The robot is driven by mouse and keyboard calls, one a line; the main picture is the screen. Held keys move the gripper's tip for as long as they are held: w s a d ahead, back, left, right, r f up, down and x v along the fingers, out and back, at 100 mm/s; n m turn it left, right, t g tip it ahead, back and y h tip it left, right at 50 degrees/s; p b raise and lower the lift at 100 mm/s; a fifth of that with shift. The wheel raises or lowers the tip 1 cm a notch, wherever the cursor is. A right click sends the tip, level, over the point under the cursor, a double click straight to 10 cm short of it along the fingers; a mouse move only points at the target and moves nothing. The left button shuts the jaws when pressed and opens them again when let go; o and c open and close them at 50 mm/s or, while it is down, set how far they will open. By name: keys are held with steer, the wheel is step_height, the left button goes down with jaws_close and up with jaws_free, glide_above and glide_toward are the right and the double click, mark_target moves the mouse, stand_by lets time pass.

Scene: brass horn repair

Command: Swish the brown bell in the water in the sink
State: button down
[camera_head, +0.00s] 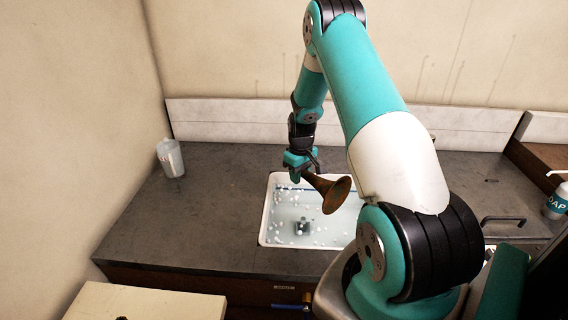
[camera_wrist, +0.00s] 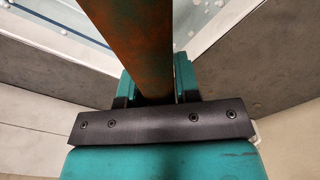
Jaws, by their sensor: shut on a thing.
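The brown bell (camera_head: 335,193) is a rusty-looking flared horn, held above the sink with its wide mouth toward the right. My gripper (camera_head: 304,172) is shut on its narrow end, over the far part of the sink. In the wrist view the bell's brown tube (camera_wrist: 140,45) runs up from between the jaws (camera_wrist: 155,100). The white-rimmed sink (camera_head: 264,222) holds pale water (camera_head: 285,228) with white foam dots. The bell appears to be above the water, though the exact gap is hard to tell. A small dark thing (camera_head: 303,227) shows in the water.
A clear container (camera_head: 170,158) stands at the counter's far left. A soap bottle (camera_head: 556,203) stands at the right edge. The dark counter (camera_head: 215,210) left of the sink is clear. A pale box-like surface (camera_head: 150,306) is at the front left.

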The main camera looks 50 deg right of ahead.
step_height(320, 180, down, 23)
steer(key=b, duration=1.4)
steer(key=shift+d+b, duration=0.1)
steer(key=shift+b, duration=0.2)
steer(key=shift+s+d, duration=0.1)
steer(key=shift+s+d, duration=0.9)
steer(key=shift+s, duration=0.15)
steer(key=shift+w+a, duration=0.1)
steer(key=shift+w, duration=0.1)
steer(key=shift+w+a, duration=0.9)
steer(key=shift+w, duration=0.1)
steer(key=shift+s+d, duration=0.1)
